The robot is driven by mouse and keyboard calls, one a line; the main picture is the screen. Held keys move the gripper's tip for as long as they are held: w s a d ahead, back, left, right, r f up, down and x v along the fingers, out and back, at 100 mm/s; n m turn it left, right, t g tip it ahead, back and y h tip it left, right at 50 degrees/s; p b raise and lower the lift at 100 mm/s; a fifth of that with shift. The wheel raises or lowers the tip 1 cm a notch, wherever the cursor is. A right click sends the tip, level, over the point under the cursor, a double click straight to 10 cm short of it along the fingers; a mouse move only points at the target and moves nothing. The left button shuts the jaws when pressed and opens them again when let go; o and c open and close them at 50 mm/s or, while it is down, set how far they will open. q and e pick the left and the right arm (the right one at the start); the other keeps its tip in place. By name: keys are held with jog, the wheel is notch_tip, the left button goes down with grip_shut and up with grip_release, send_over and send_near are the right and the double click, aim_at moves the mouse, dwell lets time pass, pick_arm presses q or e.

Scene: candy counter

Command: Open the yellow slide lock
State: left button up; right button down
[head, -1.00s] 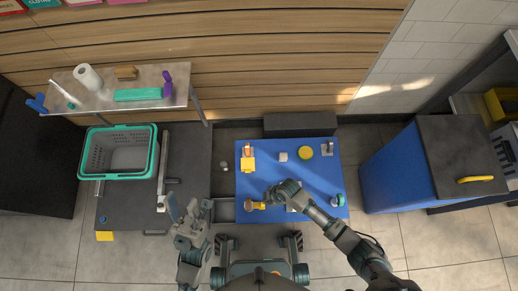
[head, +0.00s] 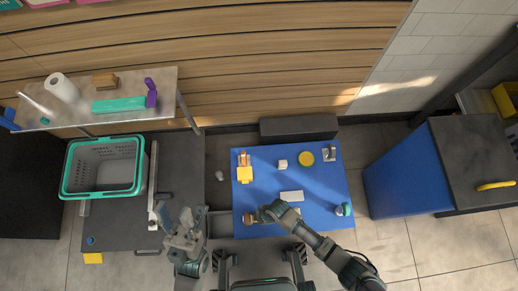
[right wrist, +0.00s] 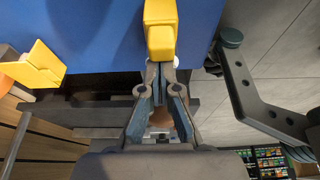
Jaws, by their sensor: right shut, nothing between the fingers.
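The yellow slide lock (right wrist: 161,32) shows in the right wrist view as a yellow block on the blue board, just beyond my right fingertips. In the head view my right gripper mostly covers it. A brown round knob (head: 249,218) sits at its left end, and brown shows between my fingers in the right wrist view. My right gripper (right wrist: 160,68) is shut and empty, its tips close to the yellow block; I cannot tell if they touch. It also shows in the head view (head: 262,213). My left gripper (head: 178,218) is open and empty, left of the board.
The blue board (head: 318,178) also carries another yellow latch (head: 244,173), a white block (head: 283,164), a yellow disc (head: 306,158), a grey fitting (head: 329,152) and a green-and-white knob (head: 343,209). A grey basket (head: 103,165) with a green rim stands at left.

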jog(key=shift+w+d+r+p, duration=0.15)
jog(key=shift+d+p, duration=0.4)
jog(key=shift+d, duration=1.35)
